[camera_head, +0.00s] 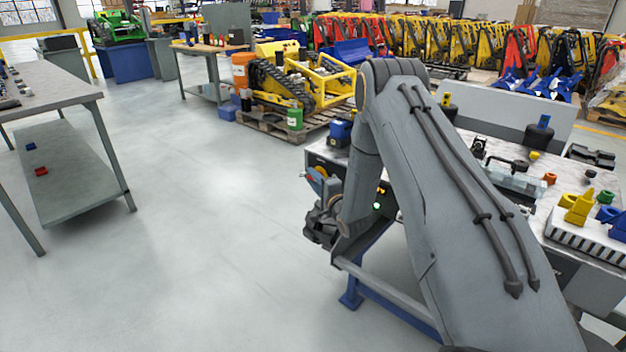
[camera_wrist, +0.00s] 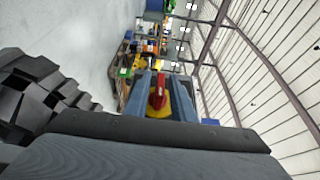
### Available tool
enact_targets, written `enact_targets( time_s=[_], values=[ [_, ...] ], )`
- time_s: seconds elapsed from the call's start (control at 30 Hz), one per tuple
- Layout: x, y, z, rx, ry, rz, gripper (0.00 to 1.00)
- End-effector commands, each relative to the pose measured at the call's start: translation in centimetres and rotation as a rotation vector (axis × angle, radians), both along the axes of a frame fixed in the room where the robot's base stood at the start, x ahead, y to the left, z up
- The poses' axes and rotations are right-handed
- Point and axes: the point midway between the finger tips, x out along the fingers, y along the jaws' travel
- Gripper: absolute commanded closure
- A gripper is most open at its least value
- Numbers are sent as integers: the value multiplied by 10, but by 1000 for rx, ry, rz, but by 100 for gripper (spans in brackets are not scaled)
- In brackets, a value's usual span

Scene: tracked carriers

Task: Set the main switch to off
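The main switch (camera_head: 314,182) is a red handle on a yellow round plate, at the near left end of the workbench. Dark stepped parts and a broad grey piece fill the left and bottom of the wrist view.
My arm hides much of the workbench (camera_head: 548,205), which carries coloured parts and fixtures. A small green light (camera_head: 377,206) shows on its front. A grey two-level table (camera_head: 75,160) stands at the left. The floor between is clear. A tracked carrier (camera_head: 285,85) rests on a pallet behind.

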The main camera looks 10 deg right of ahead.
Motion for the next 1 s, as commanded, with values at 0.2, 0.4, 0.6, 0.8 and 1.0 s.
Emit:
enact_targets(
  time_s=[0.2, 0.4, 0.6, 0.8, 1.0],
  values=[
    [0, -1, 0, 0, 0, -1, 100],
    [0, 0, 1, -8, 9, 0, 100],
    [0, 0, 4, -49, 66, 0, 100],
    [0, 0, 6, -134, 181, 0, 100],
    [1, 0, 5, -244, 331, 0, 100]
  ],
)
